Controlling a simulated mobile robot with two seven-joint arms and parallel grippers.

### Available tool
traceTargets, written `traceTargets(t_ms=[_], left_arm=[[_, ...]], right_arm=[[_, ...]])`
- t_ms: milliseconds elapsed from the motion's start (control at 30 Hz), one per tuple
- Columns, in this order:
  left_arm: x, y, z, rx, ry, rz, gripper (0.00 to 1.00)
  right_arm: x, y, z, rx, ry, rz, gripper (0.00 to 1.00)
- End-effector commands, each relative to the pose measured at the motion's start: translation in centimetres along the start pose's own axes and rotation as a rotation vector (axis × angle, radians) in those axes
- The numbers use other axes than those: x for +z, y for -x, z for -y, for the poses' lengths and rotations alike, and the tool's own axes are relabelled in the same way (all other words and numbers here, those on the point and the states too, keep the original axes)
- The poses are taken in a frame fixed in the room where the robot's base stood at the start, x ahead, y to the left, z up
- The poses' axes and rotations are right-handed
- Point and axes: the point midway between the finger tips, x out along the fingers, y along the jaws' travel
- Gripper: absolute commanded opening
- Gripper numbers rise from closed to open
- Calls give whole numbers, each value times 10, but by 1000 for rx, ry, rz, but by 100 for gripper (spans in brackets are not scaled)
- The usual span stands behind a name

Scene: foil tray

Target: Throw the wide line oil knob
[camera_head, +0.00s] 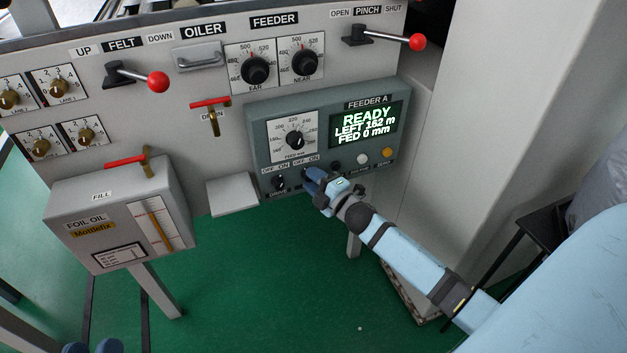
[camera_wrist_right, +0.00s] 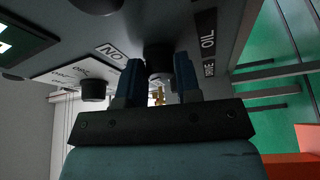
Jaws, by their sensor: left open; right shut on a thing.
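The wide line oil knob (camera_wrist_right: 158,57) is a small black knob on the underside-facing panel in the right wrist view, beside a label partly reading OIL (camera_wrist_right: 208,42). My right gripper (camera_wrist_right: 158,80) has its two blue fingers on either side of it and is shut on it. In the head view my right gripper (camera_head: 311,175) is at the lower edge of the grey-green FEEDER A panel (camera_head: 262,130) and hides the knob. My left gripper (camera_head: 93,347) shows only its tips at the bottom left edge, open and far from the panel.
The black drive knob (camera_head: 278,183) is close left of my right gripper. White (camera_head: 362,160) and amber (camera_head: 387,153) buttons are to its right. The display (camera_head: 366,126) reads READY. The foil oil box (camera_head: 90,215) stands at left over green floor.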

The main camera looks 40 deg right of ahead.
Motion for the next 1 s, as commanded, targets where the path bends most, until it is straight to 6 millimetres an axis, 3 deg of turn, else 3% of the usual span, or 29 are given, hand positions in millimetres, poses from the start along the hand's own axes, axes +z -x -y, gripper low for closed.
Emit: traceTargets(t_ms=[467,1000], left_arm=[[-8,-3,-4,14,-1,-18,43],[16,2,7,-27,-15,89,43]], right_arm=[[-1,0,3,171,-415,2,8],[-2,-1,5,306,-740,1,7]])
